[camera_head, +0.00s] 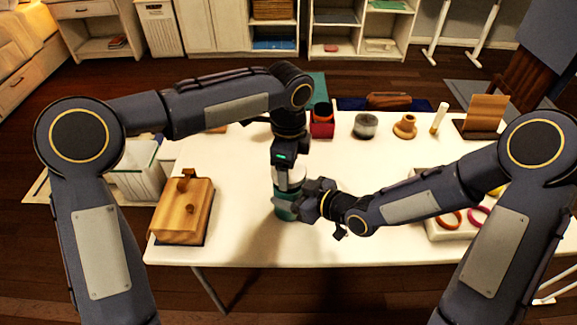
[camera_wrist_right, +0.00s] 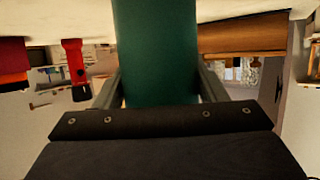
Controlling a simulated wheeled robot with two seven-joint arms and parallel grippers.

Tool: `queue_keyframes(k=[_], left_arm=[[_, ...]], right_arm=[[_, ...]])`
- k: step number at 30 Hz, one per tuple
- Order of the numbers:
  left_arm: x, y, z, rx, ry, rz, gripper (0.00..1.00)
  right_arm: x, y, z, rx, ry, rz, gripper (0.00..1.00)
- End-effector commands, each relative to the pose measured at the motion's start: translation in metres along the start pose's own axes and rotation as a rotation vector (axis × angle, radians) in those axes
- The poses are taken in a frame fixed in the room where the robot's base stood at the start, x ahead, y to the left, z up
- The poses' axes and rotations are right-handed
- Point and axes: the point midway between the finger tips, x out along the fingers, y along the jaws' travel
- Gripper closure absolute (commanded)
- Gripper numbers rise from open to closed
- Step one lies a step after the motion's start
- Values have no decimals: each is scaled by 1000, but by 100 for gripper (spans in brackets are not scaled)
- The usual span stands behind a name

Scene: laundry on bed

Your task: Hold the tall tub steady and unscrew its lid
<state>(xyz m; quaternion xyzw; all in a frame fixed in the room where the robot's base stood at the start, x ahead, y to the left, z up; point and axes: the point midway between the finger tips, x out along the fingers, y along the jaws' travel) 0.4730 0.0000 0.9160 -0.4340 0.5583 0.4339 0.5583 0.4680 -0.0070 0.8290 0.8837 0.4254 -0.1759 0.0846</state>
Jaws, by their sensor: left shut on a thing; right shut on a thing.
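The tall tub (camera_head: 285,212) has a teal-green body and a whitish upper part that looks like its lid (camera_head: 290,181). It stands upright near the middle of the white table. My left gripper (camera_head: 289,170) points down from above and is shut on the lid, hiding much of it. My right gripper (camera_head: 296,206) comes in from the right and is shut on the tub's body. In the right wrist view the green tub (camera_wrist_right: 156,50) fills the space between the two fingers (camera_wrist_right: 160,90).
A wooden box (camera_head: 183,210) with a knob stands at the table's left. Along the far edge are a red box (camera_head: 322,128), a grey jar (camera_head: 365,126), a yellow-brown piece (camera_head: 405,127) and a wooden stand (camera_head: 484,115). A tray with rings (camera_head: 452,232) is at right. The front middle is clear.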

Motion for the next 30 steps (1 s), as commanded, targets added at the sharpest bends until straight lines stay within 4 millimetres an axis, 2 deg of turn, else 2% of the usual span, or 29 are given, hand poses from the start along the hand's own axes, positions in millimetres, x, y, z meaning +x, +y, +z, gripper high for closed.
queue_keyframes(k=[7,15,22,23,28,30], left_arm=[[-5,0,0,0,1,-2,57],[-37,0,-1,0,1,-3,57],[-40,0,0,1,0,0,57],[-40,0,0,1,0,0,57],[-40,0,0,1,0,0,57],[-40,0,0,0,0,0,57]], right_arm=[[0,0,0,0,0,0,99],[0,0,0,0,0,0,99],[0,0,0,0,0,0,99],[0,0,0,0,0,0,34],[0,0,0,0,0,0,12],[0,0,0,0,0,0,10]])
